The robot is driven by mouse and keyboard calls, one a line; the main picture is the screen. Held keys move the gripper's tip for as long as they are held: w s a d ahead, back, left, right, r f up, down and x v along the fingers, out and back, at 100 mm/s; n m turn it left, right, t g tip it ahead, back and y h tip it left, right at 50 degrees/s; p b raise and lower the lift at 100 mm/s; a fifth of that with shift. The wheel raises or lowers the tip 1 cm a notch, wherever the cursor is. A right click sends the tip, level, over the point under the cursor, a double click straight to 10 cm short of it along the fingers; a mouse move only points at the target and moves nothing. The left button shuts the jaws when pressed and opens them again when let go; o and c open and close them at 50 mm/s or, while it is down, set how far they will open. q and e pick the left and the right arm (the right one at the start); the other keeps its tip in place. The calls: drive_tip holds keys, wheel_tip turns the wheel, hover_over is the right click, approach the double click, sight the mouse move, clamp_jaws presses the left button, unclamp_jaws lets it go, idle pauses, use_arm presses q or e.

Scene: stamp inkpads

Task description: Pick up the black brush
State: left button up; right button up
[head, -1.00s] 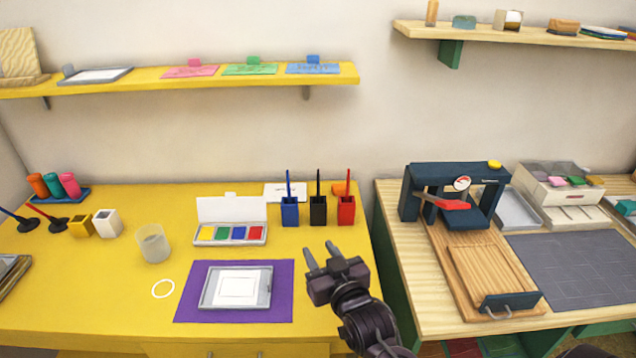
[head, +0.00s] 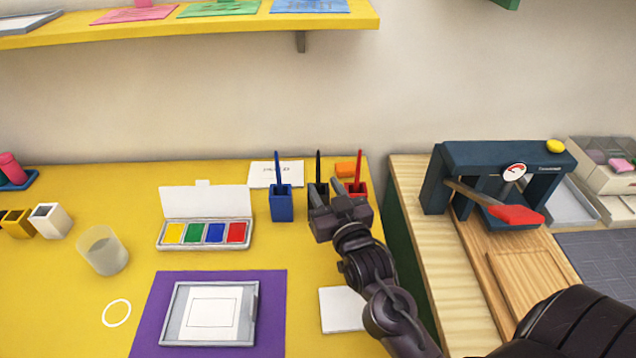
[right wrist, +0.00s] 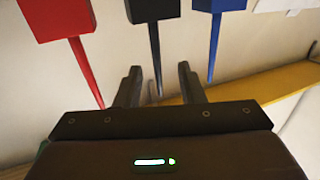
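The black brush (head: 318,166) stands upright in a black square holder (head: 316,188), between the blue and red ones. My right gripper (head: 327,190) is in front of the black and red holders and partly hides them. In the right wrist view, which appears upside down, the black brush (right wrist: 155,55) runs from its black holder (right wrist: 152,8) into the gap between the open fingers of the right gripper (right wrist: 160,85). The fingers stand apart on either side of the handle; I cannot tell its exact depth between them. My left gripper is not in view.
A blue holder (head: 281,206) with a blue brush stands close left, a red holder (head: 361,187) with a red brush close right. A paint set (head: 205,248), a cup (head: 103,250) and a purple mat (head: 272,305) lie left. A yellow shelf (head: 345,18) hangs above.

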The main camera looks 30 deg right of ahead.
sight(319, 175)
drive_tip(key=w, duration=0.2)
drive_tip(key=shift+w+d, duration=0.2)
drive_tip(key=shift+w, duration=0.1)
drive_tip(key=w, duration=0.2)
drive_tip(key=w+d+p, duration=0.1)
drive_tip(key=w, duration=0.2)
drive_tip(key=shift+f, duration=0.15)
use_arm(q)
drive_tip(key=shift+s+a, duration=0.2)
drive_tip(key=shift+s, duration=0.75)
use_arm(e)
drive_tip(key=shift+s, duration=0.1)
drive_tip(key=shift+c, duration=0.4)
clamp_jaws()
